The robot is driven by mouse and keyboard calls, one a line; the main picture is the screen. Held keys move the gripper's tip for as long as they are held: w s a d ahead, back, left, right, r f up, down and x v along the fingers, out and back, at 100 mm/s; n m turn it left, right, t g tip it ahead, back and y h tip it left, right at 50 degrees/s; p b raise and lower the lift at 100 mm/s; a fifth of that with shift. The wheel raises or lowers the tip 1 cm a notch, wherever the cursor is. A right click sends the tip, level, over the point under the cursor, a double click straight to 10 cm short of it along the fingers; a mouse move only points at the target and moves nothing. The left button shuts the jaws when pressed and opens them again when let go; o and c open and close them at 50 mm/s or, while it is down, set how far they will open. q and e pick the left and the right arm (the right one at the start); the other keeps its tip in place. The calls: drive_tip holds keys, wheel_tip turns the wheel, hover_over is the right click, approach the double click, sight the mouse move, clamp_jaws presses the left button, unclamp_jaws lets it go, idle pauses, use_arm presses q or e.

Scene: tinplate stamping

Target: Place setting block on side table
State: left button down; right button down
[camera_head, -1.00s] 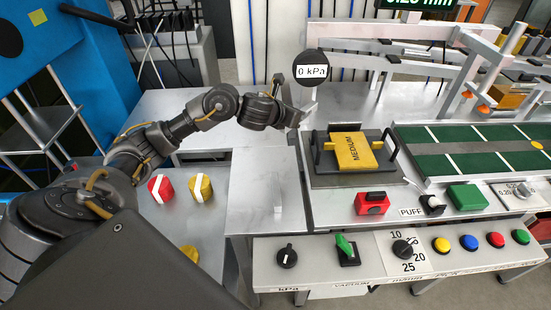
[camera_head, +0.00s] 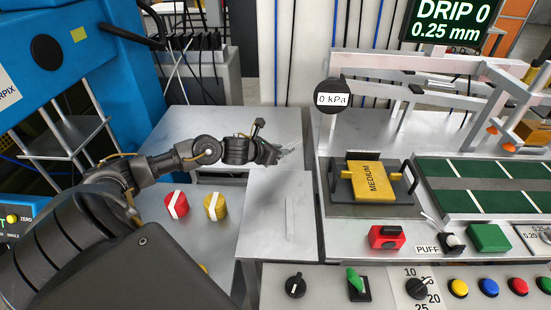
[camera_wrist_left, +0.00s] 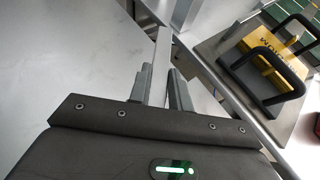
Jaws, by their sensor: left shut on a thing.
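My left gripper (camera_head: 282,152) is shut on a slim pale grey metal bar, which I take to be the setting block (camera_wrist_left: 161,62). In the left wrist view the bar stands out beyond the two grey fingers. In the head view the gripper is over the bare grey tabletops left of the press station, and the bar is hard to make out. The near grey tabletop, perhaps the side table (camera_head: 265,210), carries a faint pale vertical streak that may be a reflection. I cannot tell the bar's height above it. My right gripper is not in view.
A yellow MEDIUM block (camera_head: 372,181) sits in a dark handled fixture (camera_head: 340,205) to the right. A round 0 kPa gauge (camera_head: 335,99) stands behind it. Red (camera_head: 176,204) and yellow (camera_head: 215,206) knobs are at the left. Another grey tabletop (camera_head: 215,122) behind looks clear.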

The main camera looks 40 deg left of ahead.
sight(275, 167)
use_arm(q)
drive_tip(key=shift+a+f, duration=0.3)
drive_tip(key=shift+f, duration=0.05)
drive_tip(key=f, duration=0.1)
drive_tip(key=f+p, duration=0.1)
drive_tip(key=shift+s+a+f+p, duration=0.25)
drive_tip(key=shift+a+f+p, duration=0.05)
drive_tip(key=shift+f+p, duration=0.1)
drive_tip(key=shift+f, duration=0.55)
drive_tip(key=c, duration=1.3)
unclamp_jaws()
drive_tip(key=shift+f, duration=0.1)
